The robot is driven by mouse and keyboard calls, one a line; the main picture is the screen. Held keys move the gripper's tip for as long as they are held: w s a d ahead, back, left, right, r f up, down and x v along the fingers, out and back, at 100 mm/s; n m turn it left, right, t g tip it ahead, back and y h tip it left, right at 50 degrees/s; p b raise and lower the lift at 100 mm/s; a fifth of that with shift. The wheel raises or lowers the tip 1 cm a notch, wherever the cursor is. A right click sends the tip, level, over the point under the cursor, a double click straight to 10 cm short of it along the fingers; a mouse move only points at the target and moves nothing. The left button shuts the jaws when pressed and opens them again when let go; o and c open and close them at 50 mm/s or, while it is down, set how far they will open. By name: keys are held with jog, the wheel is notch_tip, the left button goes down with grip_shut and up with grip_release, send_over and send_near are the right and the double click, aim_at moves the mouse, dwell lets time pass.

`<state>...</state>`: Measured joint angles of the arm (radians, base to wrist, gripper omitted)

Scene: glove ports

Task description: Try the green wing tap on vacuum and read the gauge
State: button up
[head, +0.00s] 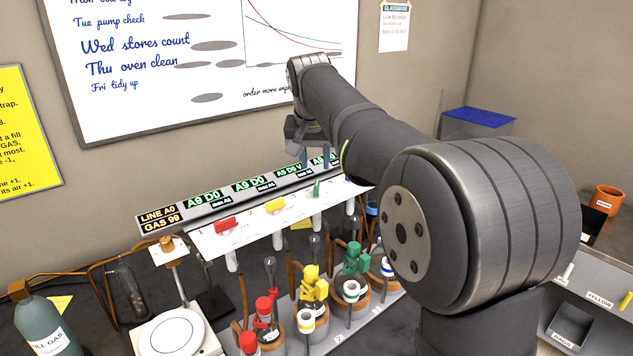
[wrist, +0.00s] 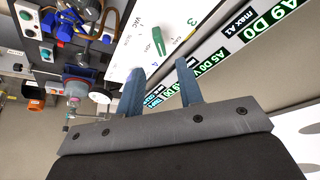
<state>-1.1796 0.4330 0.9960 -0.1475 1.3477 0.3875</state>
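The green wing tap (head: 317,188) is on the white sloping panel (head: 250,228), right of the red and yellow taps. Its handle is steeper in the picture than theirs. In the wrist view the green tap (wrist: 158,42) lies just beyond my fingertips, between a VAC mark and a second mark. My gripper (head: 315,158) is open above the panel; its two blue fingers (wrist: 160,72) are apart with nothing between them. The gauge display (head: 290,171) behind the green tap seems to read A5 D0 with a V.
The red tap (head: 226,224) and yellow tap (head: 275,206) are to the left, with displays reading A9 D0. The left display (head: 160,218) reads LINE A0, GAS 99. Flasks with coloured fittings, including green (head: 352,260), stand in front. My arm hides the panel's right end.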

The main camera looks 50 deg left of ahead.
aim_at(317, 184)
jog(key=x, duration=0.8)
jog(key=shift+w, duration=0.1)
jog(key=shift+c, duration=0.4)
grip_shut()
